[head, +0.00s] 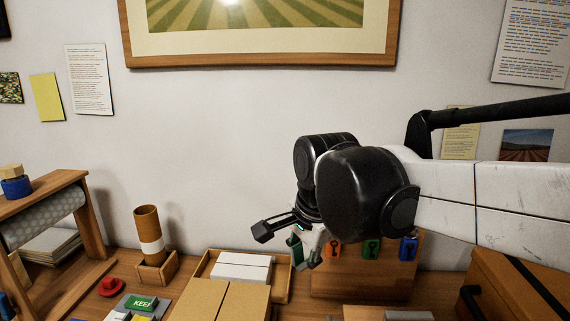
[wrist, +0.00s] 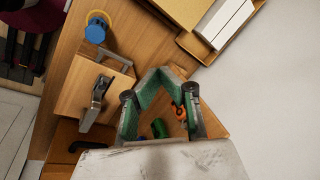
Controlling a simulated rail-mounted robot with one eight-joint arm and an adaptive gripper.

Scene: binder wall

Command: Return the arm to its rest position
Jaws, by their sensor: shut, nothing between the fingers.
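My arm reaches in from the right in the head view, with a white link and black joints. My gripper (head: 297,247) hangs at its end, above the desk and in front of the wall, near a wooden box with coloured tags. The black wrist joint hides part of it. In the wrist view my gripper (wrist: 164,73) shows two green-lined fingers whose ends come together, with nothing held. Below the fingers there are small orange and green items, partly hidden by them.
The wooden box (head: 350,283) with orange, green and blue tags stands close below my gripper. An open box with white blocks (head: 243,266) is to its left. A brown cylinder (head: 149,229) stands farther left. A brown case (head: 510,290) is at right. The wall above is clear up to the picture frame (head: 260,61).

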